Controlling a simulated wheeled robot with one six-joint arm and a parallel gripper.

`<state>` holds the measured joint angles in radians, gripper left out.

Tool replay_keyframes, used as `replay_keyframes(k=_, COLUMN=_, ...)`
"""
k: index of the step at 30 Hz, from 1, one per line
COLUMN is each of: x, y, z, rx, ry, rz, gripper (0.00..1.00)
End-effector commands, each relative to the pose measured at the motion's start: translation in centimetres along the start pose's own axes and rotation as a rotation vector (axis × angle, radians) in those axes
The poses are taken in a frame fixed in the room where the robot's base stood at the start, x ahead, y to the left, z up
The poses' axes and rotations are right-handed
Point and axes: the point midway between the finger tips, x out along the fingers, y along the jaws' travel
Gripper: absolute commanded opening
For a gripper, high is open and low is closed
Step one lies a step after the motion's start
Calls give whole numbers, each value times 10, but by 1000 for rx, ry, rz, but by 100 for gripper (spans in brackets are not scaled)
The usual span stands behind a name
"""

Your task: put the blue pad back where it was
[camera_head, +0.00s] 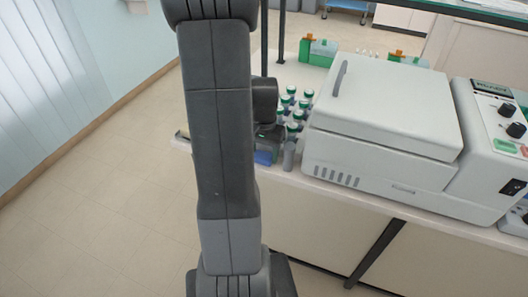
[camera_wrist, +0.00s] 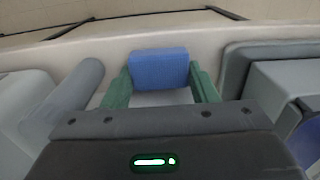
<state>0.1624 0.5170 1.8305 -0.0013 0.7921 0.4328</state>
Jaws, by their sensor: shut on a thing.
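The blue pad (camera_wrist: 160,68) is a small block between the two green fingers of my gripper (camera_wrist: 160,78) in the wrist view. The fingers press on its left and right sides, so my gripper is shut on it. In the head view a blue patch of the pad (camera_head: 263,158) shows beside my arm, low over the bench's front edge. My arm hides most of the gripper there. I cannot tell whether the pad touches the bench top.
A grey cylinder (camera_wrist: 78,92) stands close left of the gripper in the wrist view. A grey box-like thing (camera_wrist: 262,54) is close on the right. In the head view, several green-capped bottles (camera_head: 290,100) and a large white machine (camera_head: 385,105) stand right of the gripper.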

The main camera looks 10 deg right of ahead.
Motion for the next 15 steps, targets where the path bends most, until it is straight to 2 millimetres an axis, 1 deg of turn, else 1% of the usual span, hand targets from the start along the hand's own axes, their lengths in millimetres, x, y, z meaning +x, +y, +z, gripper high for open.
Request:
replay_keyframes(k=4, x=5, y=0, z=0, rx=0, ry=0, rz=0, gripper=28)
replay_keyframes(k=5, x=3, y=0, z=0, rx=0, ry=0, rz=0, gripper=59)
replay_keyframes(k=7, x=3, y=0, z=0, rx=0, ry=0, rz=0, gripper=73)
replay_keyframes(k=8, x=3, y=0, z=0, rx=0, ry=0, rz=0, gripper=75)
replay_keyframes(k=15, x=3, y=0, z=0, rx=0, ry=0, rz=0, gripper=75)
